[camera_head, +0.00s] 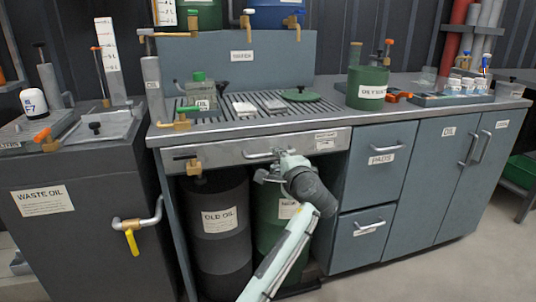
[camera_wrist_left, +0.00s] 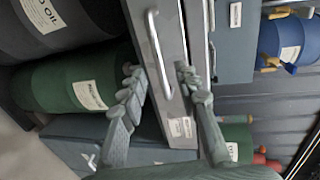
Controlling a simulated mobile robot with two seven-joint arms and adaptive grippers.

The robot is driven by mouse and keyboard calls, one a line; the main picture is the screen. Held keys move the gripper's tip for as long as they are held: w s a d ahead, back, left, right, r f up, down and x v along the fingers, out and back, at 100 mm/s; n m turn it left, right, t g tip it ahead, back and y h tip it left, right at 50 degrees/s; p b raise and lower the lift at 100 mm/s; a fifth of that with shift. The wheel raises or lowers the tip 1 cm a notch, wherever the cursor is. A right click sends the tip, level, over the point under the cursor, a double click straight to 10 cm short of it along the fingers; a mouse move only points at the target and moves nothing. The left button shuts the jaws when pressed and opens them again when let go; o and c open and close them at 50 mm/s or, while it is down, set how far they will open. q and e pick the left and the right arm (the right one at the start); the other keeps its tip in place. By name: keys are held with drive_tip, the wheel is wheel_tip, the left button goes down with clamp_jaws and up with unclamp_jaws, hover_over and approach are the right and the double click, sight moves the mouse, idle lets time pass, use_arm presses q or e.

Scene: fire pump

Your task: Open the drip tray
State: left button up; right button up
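The drip tray (camera_head: 230,153) is the long grey metal front under the slatted worktop, with a bar handle (camera_head: 262,155) near its middle. Its front also shows in the left wrist view (camera_wrist_left: 173,20), with the handle (camera_wrist_left: 153,40) running lengthwise. My left gripper (camera_head: 271,165) is at the right part of this handle. In the left wrist view my left gripper (camera_wrist_left: 157,72) is open, its fingers on either side of the handle's lower part. I cannot tell whether they touch it. The tray front looks close against the bench. My right gripper is not in view.
An old oil drum (camera_head: 215,225) and a green drum (camera_head: 270,215) stand below the tray. Drawers (camera_head: 380,160) and cupboard doors (camera_head: 440,185) are to the right. The waste oil cabinet (camera_head: 85,215), with a yellow-handled valve (camera_head: 132,240), is at left. Floor in front is partly clear.

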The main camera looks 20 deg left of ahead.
sight(270, 155)
use_arm(q)
drive_tip(key=x, duration=0.7)
drive_tip(key=shift+a+f, duration=0.1)
drive_tip(key=shift+c, duration=0.3)
clamp_jaws()
